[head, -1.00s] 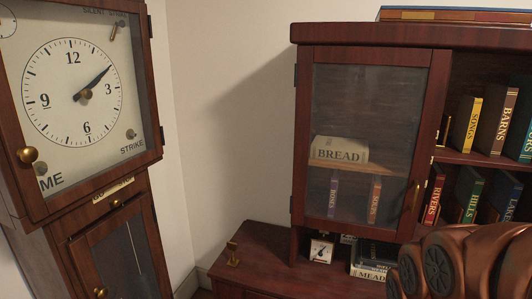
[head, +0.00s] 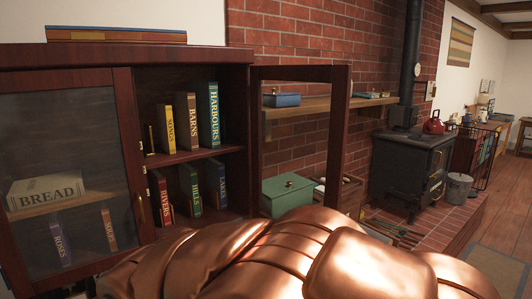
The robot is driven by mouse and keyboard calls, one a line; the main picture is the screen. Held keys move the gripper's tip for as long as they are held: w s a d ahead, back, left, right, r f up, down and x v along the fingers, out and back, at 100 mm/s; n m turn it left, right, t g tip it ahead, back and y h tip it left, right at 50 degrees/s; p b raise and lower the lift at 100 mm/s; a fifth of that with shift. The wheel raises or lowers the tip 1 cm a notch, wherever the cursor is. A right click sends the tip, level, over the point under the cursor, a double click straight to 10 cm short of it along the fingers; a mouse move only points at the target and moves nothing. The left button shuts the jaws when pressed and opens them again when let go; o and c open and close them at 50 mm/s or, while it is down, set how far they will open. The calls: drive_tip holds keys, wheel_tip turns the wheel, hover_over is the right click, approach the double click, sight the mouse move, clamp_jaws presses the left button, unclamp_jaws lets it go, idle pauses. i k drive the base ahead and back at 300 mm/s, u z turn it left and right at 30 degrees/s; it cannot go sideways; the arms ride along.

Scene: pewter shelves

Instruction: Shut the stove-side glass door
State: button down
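The stove-side glass door (head: 340,132) is the right door of the dark red-brown bookcase (head: 190,58). It stands open, swung out to the right of the shelves, with its frame in front of the brick wall. The wall, a plank shelf and a green box show through its pane. Its lower part is hidden behind my copper-coloured arm, which fills the bottom of the view. I cannot make out its handle. The other glass door (head: 126,150), on the left, is shut. My gripper is not in view.
Books such as HARBOURS (head: 207,112) and HILLS (head: 190,188) stand on the exposed shelves. A black stove (head: 405,165) with a red kettle (head: 434,122) stands farther right. The green box (head: 287,195) and a bucket (head: 457,190) stand lower. Wooden floor is visible at far right.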

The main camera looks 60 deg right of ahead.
sight(339, 75)
drive_tip(key=u, duration=2.6)
drive_tip(key=k, duration=2.5)
drive_tip(key=z, duration=3.75)
drive_tip(key=k, duration=0.8)
drive_tip(key=u, duration=0.05)
